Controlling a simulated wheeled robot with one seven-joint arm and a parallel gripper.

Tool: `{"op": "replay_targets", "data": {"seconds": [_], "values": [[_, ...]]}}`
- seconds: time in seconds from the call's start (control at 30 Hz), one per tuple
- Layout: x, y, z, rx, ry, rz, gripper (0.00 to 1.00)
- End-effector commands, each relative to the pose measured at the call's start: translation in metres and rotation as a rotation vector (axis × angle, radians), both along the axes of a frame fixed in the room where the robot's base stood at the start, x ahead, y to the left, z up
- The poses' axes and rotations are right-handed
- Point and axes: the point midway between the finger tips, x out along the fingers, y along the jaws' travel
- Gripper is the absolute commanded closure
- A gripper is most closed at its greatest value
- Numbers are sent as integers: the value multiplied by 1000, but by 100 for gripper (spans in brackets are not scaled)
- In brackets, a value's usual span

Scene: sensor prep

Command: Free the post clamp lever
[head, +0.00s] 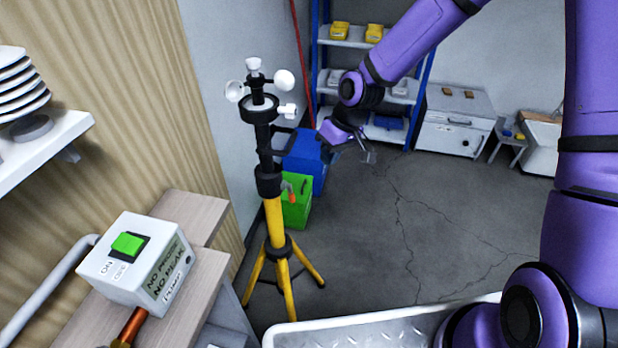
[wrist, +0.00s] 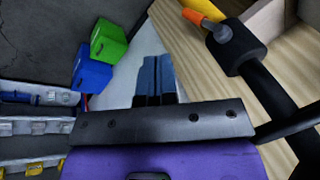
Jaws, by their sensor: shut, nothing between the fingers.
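The post clamp lever (head: 290,192) has an orange tip and a grey base. It sticks out from the black clamp collar (head: 268,180) on the yellow tripod post, pointing right and slightly down. In the wrist view the lever's orange handle (wrist: 196,17) and the black collar (wrist: 240,48) are at the upper right. My gripper (head: 368,155) is up and to the right of the lever, apart from it. In the wrist view its fingers (wrist: 157,62) are together with nothing between them. The lever's far side is hidden.
A black sensor mast with white cups (head: 284,80) tops the yellow tripod (head: 275,222). Green (head: 297,200) and blue (head: 305,165) boxes stand behind it. A switch box (head: 135,260) sits front left. A metal tray rim (head: 380,318) is in front. Floor to the right is open.

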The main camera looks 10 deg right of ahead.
Motion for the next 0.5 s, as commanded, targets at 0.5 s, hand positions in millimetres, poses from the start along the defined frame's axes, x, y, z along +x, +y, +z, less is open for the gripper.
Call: {"op": "replay_targets", "data": {"seconds": [0.5], "values": [[-2,28,-81,-2,4,4,100]]}}
